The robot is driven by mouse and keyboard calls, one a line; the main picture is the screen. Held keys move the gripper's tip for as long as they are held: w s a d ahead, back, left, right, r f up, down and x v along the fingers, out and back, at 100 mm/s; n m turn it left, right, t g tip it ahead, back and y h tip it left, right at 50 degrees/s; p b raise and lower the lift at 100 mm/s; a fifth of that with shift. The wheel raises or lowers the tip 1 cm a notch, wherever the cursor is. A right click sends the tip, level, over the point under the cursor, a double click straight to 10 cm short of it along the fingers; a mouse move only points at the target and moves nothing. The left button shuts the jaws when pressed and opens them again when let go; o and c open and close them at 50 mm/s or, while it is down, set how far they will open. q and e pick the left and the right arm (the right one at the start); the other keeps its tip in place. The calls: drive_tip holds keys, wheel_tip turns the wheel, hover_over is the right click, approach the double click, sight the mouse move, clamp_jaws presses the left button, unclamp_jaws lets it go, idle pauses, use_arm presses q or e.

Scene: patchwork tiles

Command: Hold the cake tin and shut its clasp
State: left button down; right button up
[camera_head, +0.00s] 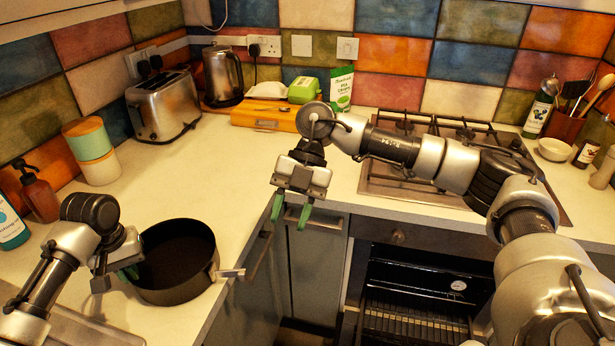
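A dark round cake tin (178,291) sits on the pale worktop at the lower left, with its open top facing up. A silver clasp (231,273) sticks out from its right side, away from the wall. My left gripper (126,273) is at the tin's left rim. Its green fingertips are partly hidden, so I cannot tell whether they grip the wall. My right gripper (291,213) hangs open and empty, with its green fingers apart, up and to the right of the clasp in the picture.
A toaster (164,105), kettle (222,75) and wooden box (266,117) stand at the back. Stacked canisters (92,150) and a soap bottle (37,194) are at left. A hob (395,184) and oven (420,290) are at right. Worktop behind the tin is clear.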

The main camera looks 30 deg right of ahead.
sight(246, 273)
drive_tip(key=w+d+r+t+h, duration=0.1)
drive_tip(key=w+d+r+h, duration=0.1)
drive_tip(key=d+r+h, duration=0.2)
drive_tip(key=shift+d+r, duration=0.3)
drive_tip(key=shift+r, duration=0.15)
drive_tip(key=s+a+f+m+y, duration=0.3)
drive_tip(key=s+a+f+y, duration=0.1)
drive_tip(key=a+f+y, duration=0.55)
drive_tip(key=d+f+m+t+y, duration=0.4)
drive_tip(key=f+m+t, duration=0.5)
drive_tip(key=m+t, duration=0.3)
drive_tip(key=shift+m+g, duration=0.3)
drive_tip(key=shift+m, duration=0.1)
drive_tip(key=x, duration=0.8)
drive_tip(key=w+x, duration=0.1)
drive_tip(key=x, duration=0.3)
drive_tip(key=shift+s+d+f, duration=0.1)
drive_tip(key=shift+d+f, duration=0.1)
drive_tip(key=shift+f, duration=0.15)
